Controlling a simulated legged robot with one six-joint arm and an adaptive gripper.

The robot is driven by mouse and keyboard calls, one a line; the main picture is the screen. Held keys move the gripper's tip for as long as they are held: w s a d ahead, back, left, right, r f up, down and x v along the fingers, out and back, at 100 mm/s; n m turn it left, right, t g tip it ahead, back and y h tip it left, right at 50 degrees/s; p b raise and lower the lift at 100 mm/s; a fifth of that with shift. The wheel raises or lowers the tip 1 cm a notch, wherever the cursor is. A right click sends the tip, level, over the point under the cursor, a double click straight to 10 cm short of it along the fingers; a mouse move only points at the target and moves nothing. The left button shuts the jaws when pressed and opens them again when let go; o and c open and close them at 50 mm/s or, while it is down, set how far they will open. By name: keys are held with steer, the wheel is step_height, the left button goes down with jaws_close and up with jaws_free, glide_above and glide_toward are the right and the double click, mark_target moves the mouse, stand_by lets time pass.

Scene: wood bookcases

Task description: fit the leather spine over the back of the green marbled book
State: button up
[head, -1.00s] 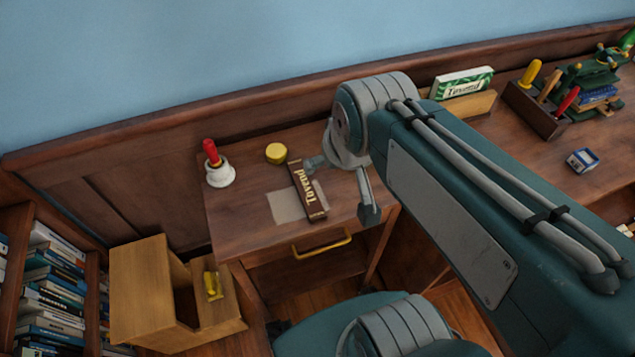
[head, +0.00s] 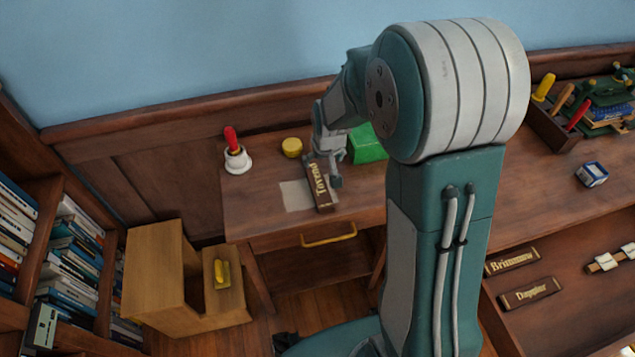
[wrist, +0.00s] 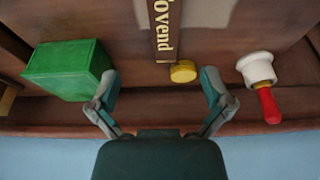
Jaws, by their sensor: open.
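The dark brown leather spine with gold lettering (head: 321,190) lies flat on the desk, partly over a pale sheet. In the wrist view it shows at the top centre (wrist: 166,28). My gripper (head: 324,170) is open and empty near the spine's far end. In the wrist view its fingers (wrist: 160,80) are spread, and the spine lies beyond the gap between them. A green block-like thing (head: 367,143) stands right of the gripper, partly behind my arm; it shows plain green in the wrist view (wrist: 70,70). I cannot make out marbling on it.
A yellow round tin (head: 291,147) and a red-handled white bell (head: 236,155) stand left of the spine. A tool box (head: 556,125) and a green press (head: 610,97) stand far right. More lettered spines (head: 530,293) lie on a lower shelf. My arm hides the desk's middle.

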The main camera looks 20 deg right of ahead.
glide_above(316, 179)
steer(key=s, duration=0.2)
steer(key=f, duration=0.5)
steer(key=shift+w+d+f, duration=0.15)
steer(key=shift+d+f, duration=0.15)
steer(key=shift+d, duration=0.1)
steer(key=x, duration=0.5)
steer(key=shift+a+f, duration=0.1)
steer(key=shift+a, duration=0.25)
steer(key=c, duration=1.1)
steer(key=shift+c, duration=0.2)
